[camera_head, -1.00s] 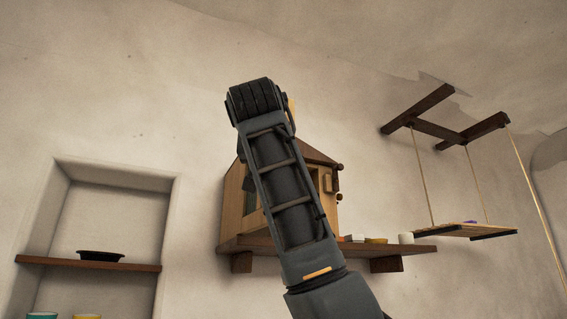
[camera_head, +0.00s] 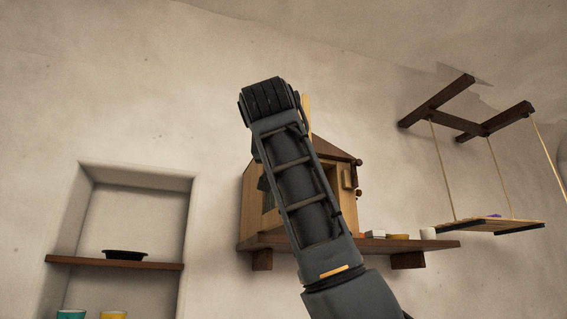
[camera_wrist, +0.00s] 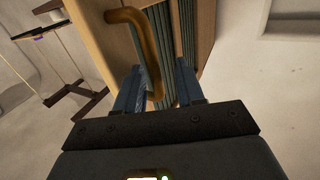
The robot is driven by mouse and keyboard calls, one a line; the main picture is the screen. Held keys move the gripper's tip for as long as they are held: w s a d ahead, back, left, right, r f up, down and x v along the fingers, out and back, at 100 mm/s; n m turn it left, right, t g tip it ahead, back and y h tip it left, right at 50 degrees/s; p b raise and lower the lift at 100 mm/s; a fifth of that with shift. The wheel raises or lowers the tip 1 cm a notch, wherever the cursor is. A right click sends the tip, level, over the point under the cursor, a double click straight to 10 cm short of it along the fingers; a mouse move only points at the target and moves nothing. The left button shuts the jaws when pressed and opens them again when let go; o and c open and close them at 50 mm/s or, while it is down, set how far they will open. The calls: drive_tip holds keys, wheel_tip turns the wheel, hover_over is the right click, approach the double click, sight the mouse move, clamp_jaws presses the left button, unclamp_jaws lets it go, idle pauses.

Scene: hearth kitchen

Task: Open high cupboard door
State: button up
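The high cupboard (camera_head: 253,207) is a small wooden, house-like box with a pitched roof, standing on a wall shelf. My arm covers much of its front in the head view. In the wrist view its light wooden frame (camera_wrist: 91,40) and dark green slatted panel (camera_wrist: 187,30) fill the upper middle. A curved brown handle (camera_wrist: 150,55) stands out from it. My gripper (camera_wrist: 160,85) has its two blue fingers apart, with the lower part of the handle in the gap between them. I cannot tell if either finger touches it. The fingers are hidden in the head view.
A hanging board (camera_head: 490,228) on ropes is farther right. A wall niche (camera_head: 135,215) with a dark dish (camera_head: 125,254) is at left.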

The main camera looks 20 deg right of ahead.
drive_tip(key=b+v, duration=0.2)
drive_tip(key=v, duration=0.5)
drive_tip(key=shift+s, duration=0.4)
drive_tip(key=shift+a+r, duration=0.1)
drive_tip(key=shift+a, duration=0.1)
